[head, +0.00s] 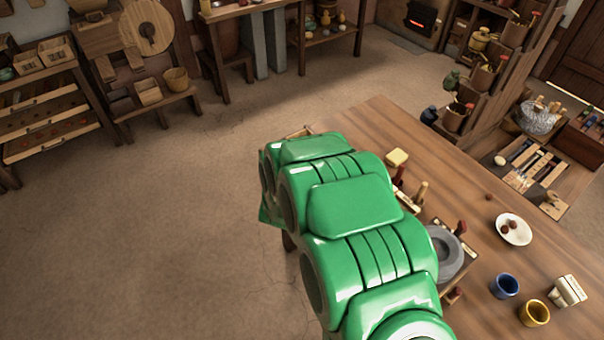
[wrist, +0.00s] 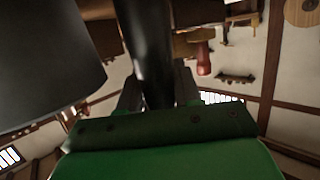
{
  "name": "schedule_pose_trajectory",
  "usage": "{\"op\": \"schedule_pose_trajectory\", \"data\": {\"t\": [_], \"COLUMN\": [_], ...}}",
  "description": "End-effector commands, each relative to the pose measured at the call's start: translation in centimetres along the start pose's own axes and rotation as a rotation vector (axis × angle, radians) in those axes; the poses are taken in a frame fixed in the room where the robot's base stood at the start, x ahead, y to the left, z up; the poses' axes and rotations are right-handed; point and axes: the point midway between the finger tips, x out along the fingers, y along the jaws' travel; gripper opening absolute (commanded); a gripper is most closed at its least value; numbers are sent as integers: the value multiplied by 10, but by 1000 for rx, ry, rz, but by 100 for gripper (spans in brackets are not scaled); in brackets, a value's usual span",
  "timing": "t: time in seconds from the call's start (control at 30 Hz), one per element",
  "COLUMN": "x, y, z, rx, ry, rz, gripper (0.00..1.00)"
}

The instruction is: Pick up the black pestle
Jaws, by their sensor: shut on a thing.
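In the wrist view, my gripper (wrist: 158,82) is shut on the black pestle (wrist: 150,45), a dark glossy shaft that runs up out of the picture between the two fingers. Its upper end is cut off by the frame, and its lower end is hidden behind the green wrist housing. In the head view, my green arm reaches over the table's left edge and hides both the gripper and the pestle.
A large dark grey rounded thing (wrist: 45,50) is close on the left in the wrist view. The wooden table (head: 470,215) carries a grey quern (head: 444,252), a white plate (head: 514,229), a blue cup (head: 505,286) and a yellow cup (head: 534,313). Open floor (head: 190,220) lies left.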

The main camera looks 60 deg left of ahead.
Motion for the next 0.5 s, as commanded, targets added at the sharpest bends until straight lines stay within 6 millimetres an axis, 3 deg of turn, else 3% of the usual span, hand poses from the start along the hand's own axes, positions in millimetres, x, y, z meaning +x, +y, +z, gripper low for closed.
{"op": "schedule_pose_trajectory", "data": {"t": [0.23,0.5], "x": [-2,-13], "y": [0,1], "z": [-5,-32], "rx": [0,-1], "ry": [0,-1], "rz": [0,0], "gripper": [2,2]}}
